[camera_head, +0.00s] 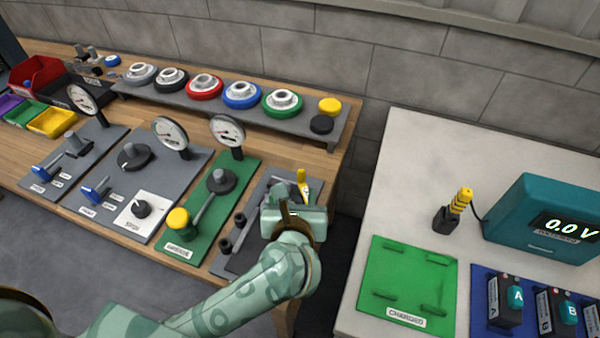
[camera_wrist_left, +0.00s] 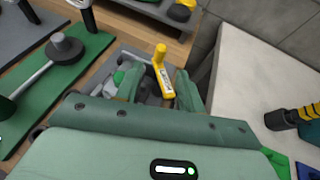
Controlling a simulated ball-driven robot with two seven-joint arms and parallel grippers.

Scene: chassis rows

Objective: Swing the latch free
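The latch has a yellow handle (camera_head: 302,179) and sits on the dark grey panel (camera_head: 247,262) at the right end of the wooden bench. In the left wrist view the gripper (camera_wrist_left: 160,90) shows gaps beside the handle; contact cannot be told. The latch's base is partly hidden by the gripper. My right gripper is not in view.
Left of it is a green panel (camera_head: 243,182) with a yellow-knobbed lever (camera_head: 179,219). Black posts (camera_head: 232,234) stand on the latch panel. A rack of coloured rings (camera_head: 241,95) is behind. A white table (camera_head: 410,150) with a teal meter (camera_head: 540,215) is right, across a gap.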

